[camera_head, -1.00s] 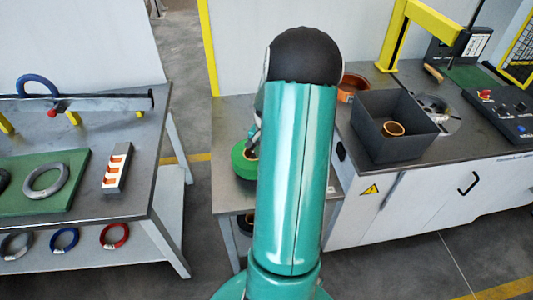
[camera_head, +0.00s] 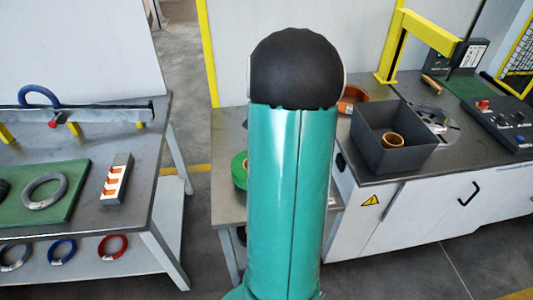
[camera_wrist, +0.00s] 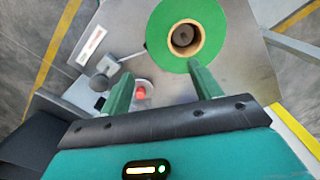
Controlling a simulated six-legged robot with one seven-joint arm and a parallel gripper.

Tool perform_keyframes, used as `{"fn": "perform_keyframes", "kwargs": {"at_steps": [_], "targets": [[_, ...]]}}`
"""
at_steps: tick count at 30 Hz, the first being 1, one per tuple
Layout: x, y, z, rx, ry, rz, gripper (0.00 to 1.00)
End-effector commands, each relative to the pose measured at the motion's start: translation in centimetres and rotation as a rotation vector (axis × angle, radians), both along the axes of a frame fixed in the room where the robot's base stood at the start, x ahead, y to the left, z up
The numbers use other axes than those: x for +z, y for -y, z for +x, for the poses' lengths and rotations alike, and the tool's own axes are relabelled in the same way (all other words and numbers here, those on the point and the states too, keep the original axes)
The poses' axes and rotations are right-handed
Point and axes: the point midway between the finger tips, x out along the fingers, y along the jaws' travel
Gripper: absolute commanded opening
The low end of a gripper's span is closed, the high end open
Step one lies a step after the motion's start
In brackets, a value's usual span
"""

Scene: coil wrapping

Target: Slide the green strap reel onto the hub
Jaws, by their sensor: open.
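The green strap reel (camera_wrist: 160,38) lies flat on a grey table top in the wrist view, with a brown cardboard core around a dark centre. In the head view, only its left edge (camera_head: 238,171) shows beside my arm. My gripper (camera_wrist: 160,72) is open and empty. Its two green fingers point toward the reel; the right fingertip overlaps the reel's near edge in the picture, and I cannot tell whether they touch. My arm hides the gripper in the head view. I cannot make out the hub for certain.
Near the reel are a grey jointed fixture (camera_wrist: 107,66) and a red button (camera_wrist: 140,92). A dark box (camera_head: 385,153) holding a copper-coloured ring stands on the right bench. The left bench (camera_head: 140,205) carries a grey ring on a green mat.

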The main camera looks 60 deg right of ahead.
Motion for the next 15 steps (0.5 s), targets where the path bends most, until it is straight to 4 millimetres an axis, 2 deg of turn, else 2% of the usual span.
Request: {"fn": "perform_keyframes", "kwargs": {"at_steps": [1,6,15], "targets": [[0.9,0.0,0.0,0.000,0.001,-0.003,0.63],[2.2,0.0,0.0,-0.001,0.000,0.000,0.63],[2.3,0.0,0.0,-0.001,0.000,0.000,0.63]]}}
